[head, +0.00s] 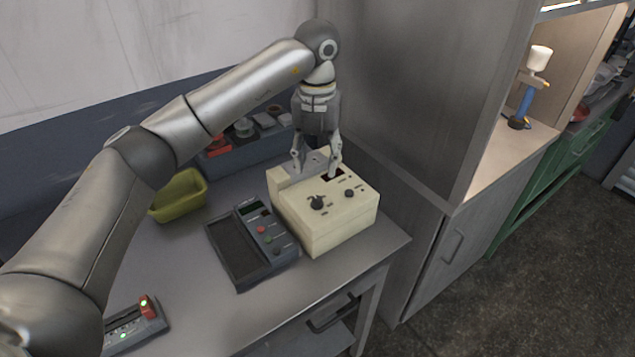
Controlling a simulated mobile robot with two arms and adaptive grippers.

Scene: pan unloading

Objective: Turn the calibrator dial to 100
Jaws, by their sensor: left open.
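A cream calibrator box (325,217) stands on the grey table near its right end. Its sloped top carries a larger black dial (316,203) and a smaller black knob (349,193). A small dark display (332,175) sits toward the back of the top. The dial's markings are too small to read. My left gripper (316,170) points down over the back part of the box, behind the dial. Its two fingers are spread apart with nothing between them that I can make out. Whether the fingertips touch the box is unclear. My right gripper is not in view.
A dark device with coloured buttons (251,243) lies left of the box. A yellow-green bin (179,196) stands behind it. A panel with a red lamp (135,324) is at the front left. A tall grey cabinet (425,110) bounds the right side.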

